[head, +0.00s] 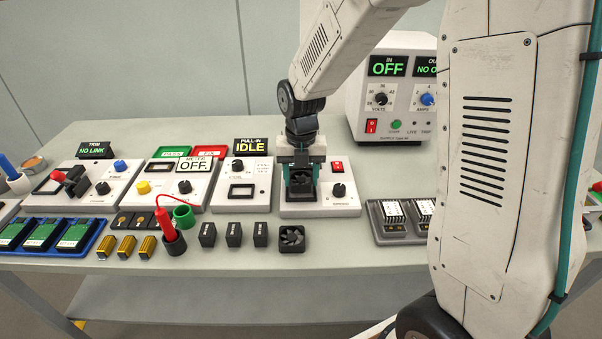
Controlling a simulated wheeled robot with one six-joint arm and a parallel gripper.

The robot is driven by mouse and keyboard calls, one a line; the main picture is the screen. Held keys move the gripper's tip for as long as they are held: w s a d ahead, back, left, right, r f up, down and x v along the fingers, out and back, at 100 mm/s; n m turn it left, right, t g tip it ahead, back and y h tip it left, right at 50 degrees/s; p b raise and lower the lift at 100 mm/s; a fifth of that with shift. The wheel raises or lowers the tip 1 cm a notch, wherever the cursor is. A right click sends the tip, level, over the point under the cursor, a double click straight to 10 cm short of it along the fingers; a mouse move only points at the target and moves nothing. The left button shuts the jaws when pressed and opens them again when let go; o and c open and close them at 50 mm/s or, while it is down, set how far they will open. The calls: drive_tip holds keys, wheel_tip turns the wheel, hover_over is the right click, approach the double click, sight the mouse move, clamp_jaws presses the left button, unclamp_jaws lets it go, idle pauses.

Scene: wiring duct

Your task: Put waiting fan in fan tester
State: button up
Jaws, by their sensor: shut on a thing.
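The fan tester (322,209) is a white box at the table's front, with a red switch and a black knob on its right side. My gripper (301,178) points down over the left part of the tester. It is shut on a dark square fan (300,187) at the tester's dark socket. The jaws partly hide this fan and the socket, so I cannot tell whether it is fully seated. Another black square fan (291,239) lies flat on the table, just in front of the tester and apart from my gripper.
Left of the tester stand the box below the IDLE display (242,191) and a meter box (160,189). Several black blocks (234,235) lie in front. A grey tray (386,236) is at right. A power supply (369,110) stands behind. Bare table lies right of the tester.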

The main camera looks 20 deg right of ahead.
sight(301, 178)
drive_tip(key=shift+f, duration=0.65)
drive_tip(key=o, duration=1.1)
drive_tip(key=shift+o, duration=0.2)
wheel_tip(301, 178, up, 7)
drive_tip(key=shift+f, duration=0.1)
drive_tip(key=shift+r, duration=0.5)
drive_tip(key=shift+r, duration=0.1)
